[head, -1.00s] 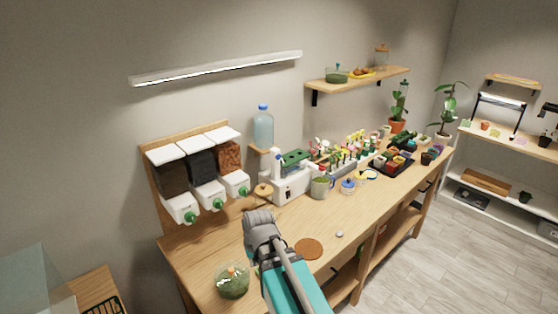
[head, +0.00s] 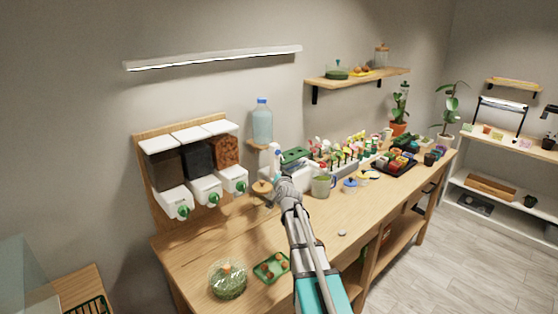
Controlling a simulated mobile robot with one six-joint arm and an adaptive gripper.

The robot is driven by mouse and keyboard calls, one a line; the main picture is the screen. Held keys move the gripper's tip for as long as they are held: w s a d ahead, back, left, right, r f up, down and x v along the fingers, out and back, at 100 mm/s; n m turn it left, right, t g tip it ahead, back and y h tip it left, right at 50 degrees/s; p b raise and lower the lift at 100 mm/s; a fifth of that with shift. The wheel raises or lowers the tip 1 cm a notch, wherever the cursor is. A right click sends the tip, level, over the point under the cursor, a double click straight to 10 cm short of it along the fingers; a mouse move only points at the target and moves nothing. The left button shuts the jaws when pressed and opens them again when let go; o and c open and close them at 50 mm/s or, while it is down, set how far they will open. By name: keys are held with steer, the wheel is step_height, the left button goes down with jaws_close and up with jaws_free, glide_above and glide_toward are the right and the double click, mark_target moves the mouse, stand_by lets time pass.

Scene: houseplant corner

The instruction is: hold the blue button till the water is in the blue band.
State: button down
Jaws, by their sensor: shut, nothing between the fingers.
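A clear blue water bottle (head: 262,125) stands on a small wooden wall bracket (head: 257,145). Below it, on the bench, is a white appliance (head: 303,176) with a green top, partly hidden by my arm. My gripper (head: 279,182) is at the front left of this appliance, seen from behind; it looks shut and empty. I cannot tell whether it touches anything. No blue button, blue band or water level can be made out at this size. A clear jug (head: 323,186) with green contents stands right of the appliance.
Three wall dispensers (head: 204,190) with green knobs hang at left. A glass bowl of greenery (head: 228,280) and a green tray (head: 261,269) sit on the front of the bench (head: 205,250). A blue-lidded jar (head: 350,185) and potted plants crowd the right; the front middle is clearer.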

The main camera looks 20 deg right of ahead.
mark_target(278, 153)
steer(key=w+d+r+m+t+h+b, duration=0.1)
steer(key=d+m+h, duration=0.3)
steer(key=d, duration=0.5)
steer(key=shift+r+h+b, duration=0.3)
steer(key=shift+r+h, duration=0.2)
steer(key=shift+h, duration=0.2)
steer(key=shift+w, duration=0.2)
steer(key=w+a, duration=0.3)
steer(key=w, duration=0.5)
steer(key=shift+w+a, duration=0.3)
steer(key=shift+w, duration=0.55)
stand_by(4.6)
